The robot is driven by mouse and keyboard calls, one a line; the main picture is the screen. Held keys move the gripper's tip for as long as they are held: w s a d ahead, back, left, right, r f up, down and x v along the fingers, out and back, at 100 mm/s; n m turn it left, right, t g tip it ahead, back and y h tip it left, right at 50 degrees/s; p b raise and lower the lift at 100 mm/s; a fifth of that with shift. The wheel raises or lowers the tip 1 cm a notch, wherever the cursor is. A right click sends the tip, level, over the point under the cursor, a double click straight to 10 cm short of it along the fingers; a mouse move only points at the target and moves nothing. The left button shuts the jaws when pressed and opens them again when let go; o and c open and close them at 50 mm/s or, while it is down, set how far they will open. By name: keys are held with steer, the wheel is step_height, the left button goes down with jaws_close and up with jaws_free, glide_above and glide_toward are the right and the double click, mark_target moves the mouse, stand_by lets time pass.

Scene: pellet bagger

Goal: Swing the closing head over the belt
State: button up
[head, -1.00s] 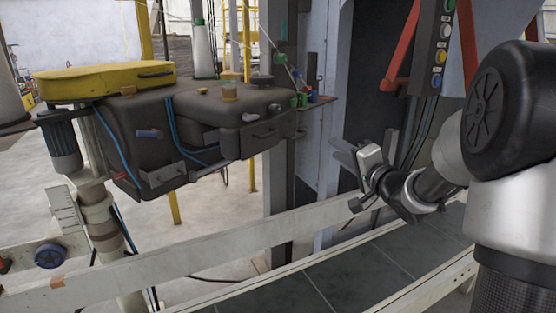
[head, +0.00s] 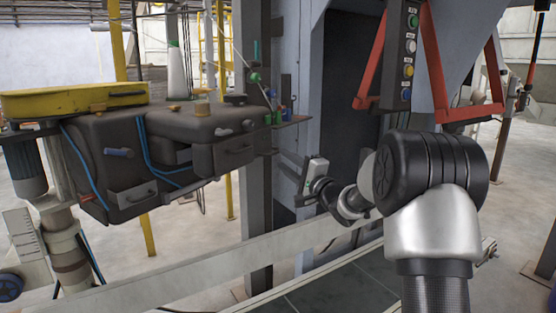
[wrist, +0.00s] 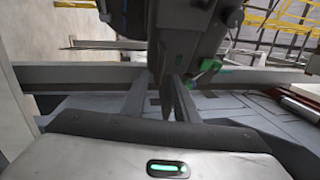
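The closing head (head: 150,150) is a dark grey machine body with a long yellow cover on top. It is carried on a post at the left of the head view, beside the near rail. The belt (head: 345,290) is a run of dark plates between pale rails, low in the middle. My gripper (head: 287,170) is just right of the closing head's right end in the picture. In the wrist view my gripper (wrist: 160,98) has its fingers apart, pointing at a dark part with a green-tipped handle (wrist: 207,67). I cannot tell whether they touch it.
A grey frame column (head: 255,120) stands behind the closing head's right end. A small shelf with coloured knobs (head: 290,119) juts from it. A button panel (head: 408,50) and red brackets (head: 435,80) hang above my arm.

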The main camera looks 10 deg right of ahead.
steer(key=shift+x, duration=2.2)
steer(key=shift+c, duration=0.3)
jaws_close()
